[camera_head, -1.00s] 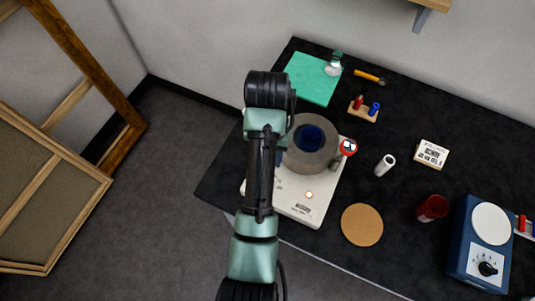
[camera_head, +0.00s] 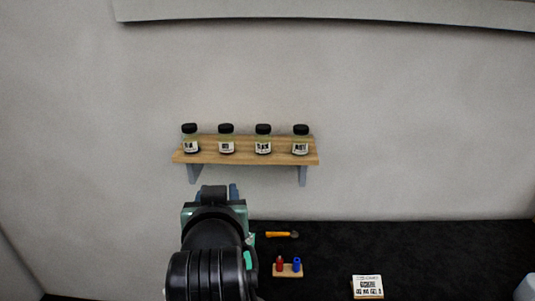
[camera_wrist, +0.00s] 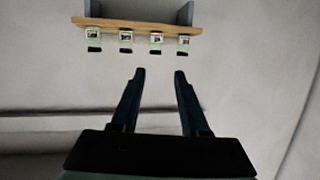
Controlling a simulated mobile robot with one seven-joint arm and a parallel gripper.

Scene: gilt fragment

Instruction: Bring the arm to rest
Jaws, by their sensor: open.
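My gripper (camera_wrist: 160,75) shows in the wrist view with its two dark fingers apart and nothing between them. In the head view my arm rises at the lower middle, and part of my gripper (camera_head: 220,190) shows at its top, below the left part of the wall shelf (camera_head: 246,158). In the wrist view the shelf (camera_wrist: 135,27) appears upside down beyond the fingertips, with clear space between them. The fingertips touch nothing that I can see.
Several black-capped jars (camera_head: 263,140) stand in a row on the shelf. Below, the black bench (camera_head: 440,255) carries an orange-handled tool (camera_head: 280,234), a wooden holder (camera_head: 288,272) with a red and a blue piece, and a labelled white box (camera_head: 367,286).

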